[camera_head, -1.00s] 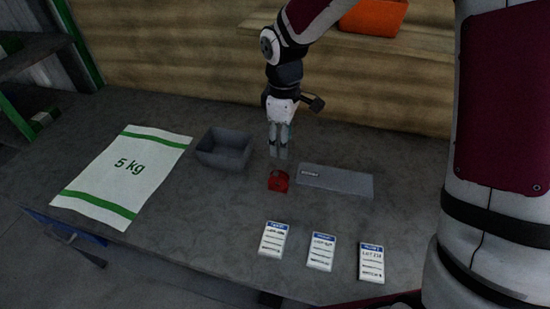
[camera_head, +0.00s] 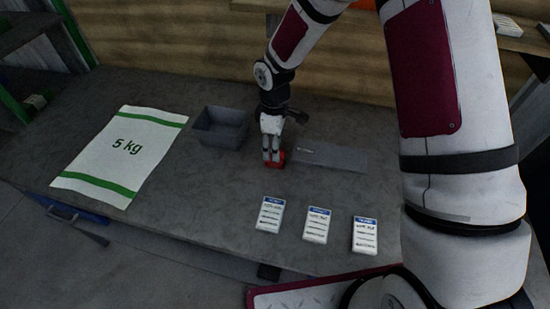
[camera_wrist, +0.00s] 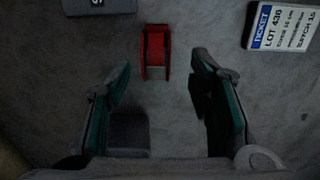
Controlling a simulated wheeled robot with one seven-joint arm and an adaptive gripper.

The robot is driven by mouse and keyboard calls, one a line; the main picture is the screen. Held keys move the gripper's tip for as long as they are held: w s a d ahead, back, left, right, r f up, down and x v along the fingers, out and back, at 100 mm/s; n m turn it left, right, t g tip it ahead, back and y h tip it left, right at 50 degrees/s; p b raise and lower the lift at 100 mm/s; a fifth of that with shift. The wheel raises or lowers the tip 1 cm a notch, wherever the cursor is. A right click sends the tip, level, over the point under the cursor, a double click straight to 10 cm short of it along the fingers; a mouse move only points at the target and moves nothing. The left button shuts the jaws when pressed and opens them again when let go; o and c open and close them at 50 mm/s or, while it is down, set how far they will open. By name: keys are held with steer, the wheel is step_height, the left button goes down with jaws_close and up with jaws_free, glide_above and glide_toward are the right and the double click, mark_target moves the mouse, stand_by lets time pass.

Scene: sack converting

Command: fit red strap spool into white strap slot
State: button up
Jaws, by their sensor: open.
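The red strap spool (camera_wrist: 155,52) lies on the grey table, ahead of my fingers in the wrist view. My gripper (camera_head: 271,162) is low over the table. Its two fingers stand apart with nothing between them, as the wrist view shows my gripper (camera_wrist: 160,85). A flat grey plate (camera_head: 335,157) lies just right of the spool. I cannot make out a white strap slot in either view.
An open dark grey bin (camera_head: 222,126) stands left of my gripper. A white sack marked 5 kg (camera_head: 125,150) lies flat farther left. Several white ticket cards, one being this card (camera_head: 270,214), lie near the front edge. Bare table lies between the sack and cards.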

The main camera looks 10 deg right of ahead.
steer(key=f, duration=0.4)
steer(key=shift+w+d, duration=0.1)
steer(key=shift+w, duration=0.1)
steer(key=shift+c, duration=0.3)
jaws_close()
steer(key=shift+r, duration=0.1)
